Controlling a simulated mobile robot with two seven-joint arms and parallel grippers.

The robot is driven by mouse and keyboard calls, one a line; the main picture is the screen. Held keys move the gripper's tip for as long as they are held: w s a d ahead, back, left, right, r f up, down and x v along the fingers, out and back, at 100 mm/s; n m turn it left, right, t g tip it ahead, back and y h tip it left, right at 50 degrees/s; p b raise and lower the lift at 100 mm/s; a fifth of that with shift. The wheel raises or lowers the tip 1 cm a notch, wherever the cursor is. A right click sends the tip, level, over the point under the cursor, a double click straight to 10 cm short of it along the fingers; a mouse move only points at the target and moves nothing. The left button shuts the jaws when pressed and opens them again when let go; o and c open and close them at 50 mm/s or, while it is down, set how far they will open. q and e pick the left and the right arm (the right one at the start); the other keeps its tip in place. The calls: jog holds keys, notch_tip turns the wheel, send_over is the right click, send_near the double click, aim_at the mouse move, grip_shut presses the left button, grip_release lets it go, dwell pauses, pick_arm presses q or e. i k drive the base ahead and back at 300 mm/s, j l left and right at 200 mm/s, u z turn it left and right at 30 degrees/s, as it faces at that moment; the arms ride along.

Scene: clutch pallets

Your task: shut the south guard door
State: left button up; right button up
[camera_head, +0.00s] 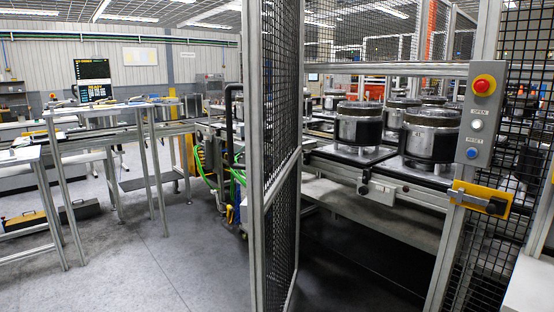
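The guard door (281,110) is a tall black mesh panel in a grey metal frame, in the middle of the head view. It stands open, swung out at an angle from the doorway. The doorway to its right shows the machine's inside. On the right post of the doorway is a yellow latch plate (494,203) with a dark bolt or handle. The door is well apart from this post. Neither of my grippers is in view.
A grey control box (481,115) with a red button, a white one and a blue one sits above the latch. Inside, clutch drums (359,128) stand on a conveyor. Metal-legged tables (88,111) stand at left. The grey floor (165,250) left of the door is clear.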

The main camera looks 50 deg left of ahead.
aim_at(254, 209)
jog(key=j+u, duration=0.15)
jog(key=j, duration=0.9)
jog(key=j+u, duration=0.15)
jog(key=j, duration=0.85)
jog(key=j+u, duration=0.15)
jog(key=j, duration=0.9)
jog(key=i, duration=0.05)
